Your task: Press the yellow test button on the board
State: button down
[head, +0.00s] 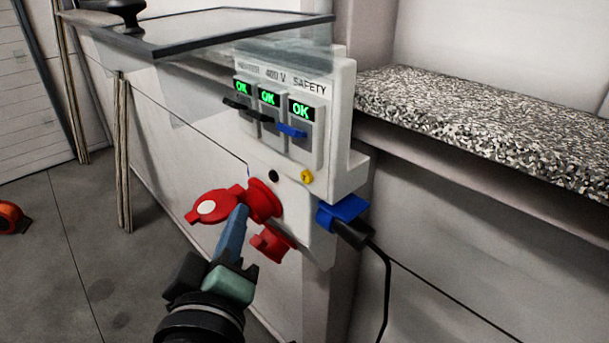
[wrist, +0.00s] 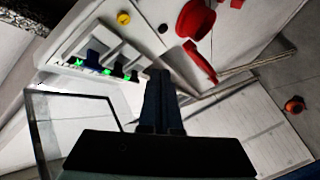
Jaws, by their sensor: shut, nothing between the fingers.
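The white board (head: 341,125) stands on the wall under a raised clear cover (head: 210,30). The yellow test button (head: 307,177) sits low on its front face, right of a small black round knob (head: 273,176). It also shows at the top of the wrist view (wrist: 123,18). My gripper (head: 240,212) is shut and empty, its blue fingers pointing up toward the red sockets, left of and below the button. In the head view its tips overlap the red socket edge; I cannot tell whether they touch. In the wrist view the shut fingers (wrist: 160,76) are apart from the button.
Red sockets (head: 262,200) with an open lid (head: 212,207) stick out beside my gripper. A blue plug socket with a black cable (head: 386,290) hangs at the board's lower right. Breaker switches (head: 292,130) show green OK displays. A speckled ledge (head: 480,115) lies to the right.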

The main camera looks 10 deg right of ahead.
aim_at(306, 177)
jog(key=w+d, duration=0.4)
jog(key=d, duration=0.3)
jog(key=shift+d+r, duration=0.1)
dwell(2.0)
jog(key=shift+w+d, duration=0.2)
jog(key=shift+d, duration=0.1)
jog(key=shift+w+d+p, duration=0.2)
jog(key=shift+d+p, duration=0.15)
jog(key=shift+d, duration=0.05)
dwell(0.9)
jog(key=shift+s+a, duration=0.1)
jog(key=shift+a, duration=0.05)
jog(key=shift+s+a, duration=0.35)
jog(key=shift+a, duration=0.25)
